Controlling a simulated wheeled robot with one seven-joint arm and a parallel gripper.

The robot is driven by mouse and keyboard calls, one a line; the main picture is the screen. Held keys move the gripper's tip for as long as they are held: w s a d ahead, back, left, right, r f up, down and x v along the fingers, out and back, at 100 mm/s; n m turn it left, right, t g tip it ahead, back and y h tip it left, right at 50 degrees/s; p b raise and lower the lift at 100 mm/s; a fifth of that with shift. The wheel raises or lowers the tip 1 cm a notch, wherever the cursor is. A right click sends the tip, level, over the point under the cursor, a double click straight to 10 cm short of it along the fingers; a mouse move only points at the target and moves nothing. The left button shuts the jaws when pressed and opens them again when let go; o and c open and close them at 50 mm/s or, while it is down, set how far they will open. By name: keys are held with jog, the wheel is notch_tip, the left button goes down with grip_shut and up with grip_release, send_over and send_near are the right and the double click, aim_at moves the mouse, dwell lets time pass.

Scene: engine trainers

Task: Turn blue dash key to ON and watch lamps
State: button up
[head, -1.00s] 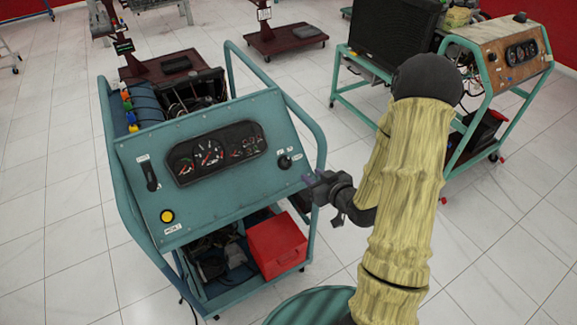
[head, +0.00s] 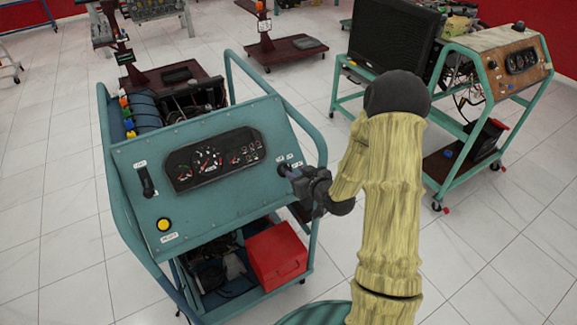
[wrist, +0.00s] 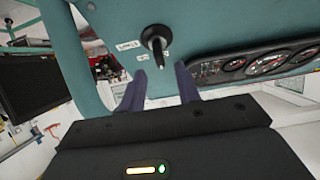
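The blue dash panel (head: 225,195) slopes on a teal wheeled trainer frame. Its black key (wrist: 155,40) sits at the right end, beside white labels, and points down toward my gripper in the wrist view. In the head view my gripper (head: 293,174) is at the panel's right edge and partly hides the key. My gripper also shows in the wrist view (wrist: 160,84), with two dark fingers apart and nothing between their pads. The key's tip lies just beyond the fingertips; contact cannot be told. The gauge cluster (head: 213,160) shows lit gauges; individual lamps are too small to tell.
A black lever (head: 146,181) and a yellow button (head: 164,224) are on the panel's left. A red box (head: 276,255) sits on the shelf below. A second trainer with a wooden dash (head: 510,72) stands at right. Tiled floor between them is clear.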

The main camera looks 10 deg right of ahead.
aim_at(290, 169)
jog(key=x, duration=0.6)
jog(key=shift+p, duration=0.4)
grip_shut()
jog(key=shift+f, duration=0.1)
jog(key=shift+s, duration=0.1)
